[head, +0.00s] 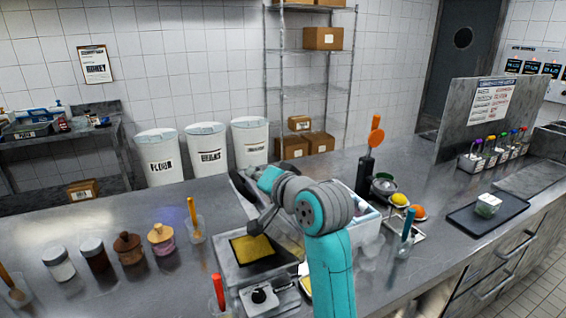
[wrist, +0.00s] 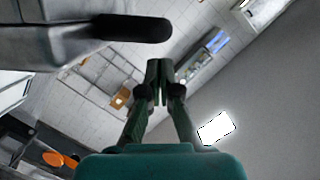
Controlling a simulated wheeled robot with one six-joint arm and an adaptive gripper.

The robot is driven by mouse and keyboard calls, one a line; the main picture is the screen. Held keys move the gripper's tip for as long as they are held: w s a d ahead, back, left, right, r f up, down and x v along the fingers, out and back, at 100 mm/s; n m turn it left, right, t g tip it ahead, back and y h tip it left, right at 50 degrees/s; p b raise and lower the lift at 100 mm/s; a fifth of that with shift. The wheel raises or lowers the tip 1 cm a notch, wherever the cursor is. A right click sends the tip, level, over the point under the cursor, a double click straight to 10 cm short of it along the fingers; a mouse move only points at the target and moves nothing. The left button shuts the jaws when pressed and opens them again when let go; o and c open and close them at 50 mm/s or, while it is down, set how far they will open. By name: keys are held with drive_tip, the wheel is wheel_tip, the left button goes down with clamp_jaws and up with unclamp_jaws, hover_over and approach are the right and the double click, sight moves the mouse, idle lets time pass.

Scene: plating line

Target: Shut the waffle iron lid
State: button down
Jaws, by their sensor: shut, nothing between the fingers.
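The waffle iron (head: 229,275) sits on the counter with its lid (head: 241,196) standing raised at the back; my arm hides part of it. A yellow waffle or batter (head: 252,249) lies on the lower plate. In the wrist view a grey metal body, apparently the lid (wrist: 45,45), fills the upper left, with a black bar-like handle (wrist: 135,28) sticking out. My gripper (wrist: 158,72) is shut and empty, apart from the handle in that picture. In the head view my gripper (head: 249,172) is near the lid's upper end, and contact cannot be told.
Jars (head: 95,254) and an orange-handled tool in a cup (head: 195,225) stand left of the iron. A red-handled tool (head: 218,292) stands in front. A white container (head: 368,218) and dark-stand orange utensil (head: 366,170) are right. White bins (head: 205,150) stand behind the counter.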

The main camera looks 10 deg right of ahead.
drive_tip(key=s+a+f+n+h, duration=0.1)
drive_tip(key=s+a+f+n, duration=0.2)
drive_tip(key=a+f, duration=0.4)
drive_tip(key=shift+a+f+n+h, duration=0.3)
drive_tip(key=shift+a+n, duration=0.4)
drive_tip(key=shift+a, duration=0.65)
drive_tip(key=shift+r, duration=0.15)
